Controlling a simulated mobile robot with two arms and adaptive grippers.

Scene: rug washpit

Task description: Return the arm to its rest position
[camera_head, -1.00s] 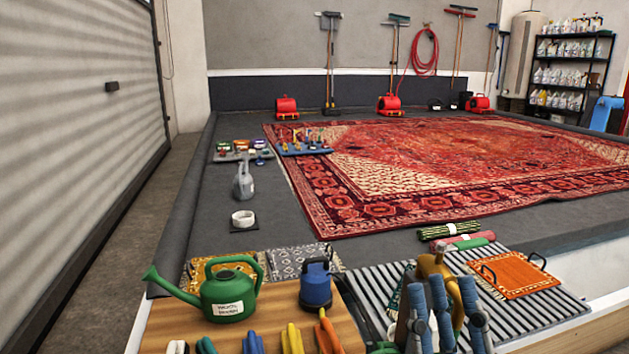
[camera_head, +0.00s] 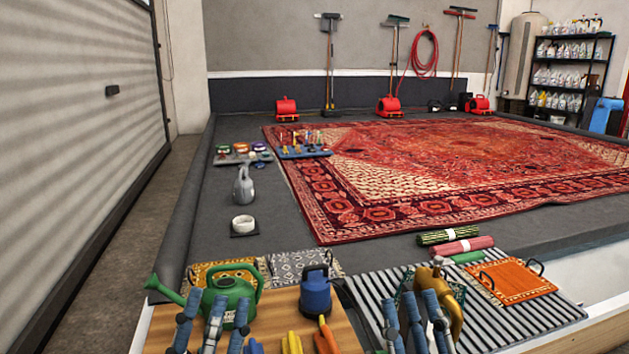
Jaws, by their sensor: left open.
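My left gripper (camera_head: 212,318) is at the bottom left, in front of the green watering can (camera_head: 228,286) and hiding part of it and its label. Its fingers stand apart with nothing seen between them. My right gripper (camera_head: 413,316) is at the bottom centre-right, over the ribbed grey mat (camera_head: 520,322). Its fingers are also spread apart and hold nothing that I can see. A yellow watering can (camera_head: 455,315) stands behind the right gripper and is partly hidden by it.
A blue canister (camera_head: 316,292) stands on the wooden board (camera_head: 282,312) between the grippers. Glove-like items (camera_head: 291,343) lie at its front edge. An orange tray (camera_head: 517,281) and rolled rugs (camera_head: 449,235) lie right. A large red rug (camera_head: 420,205) lies behind.

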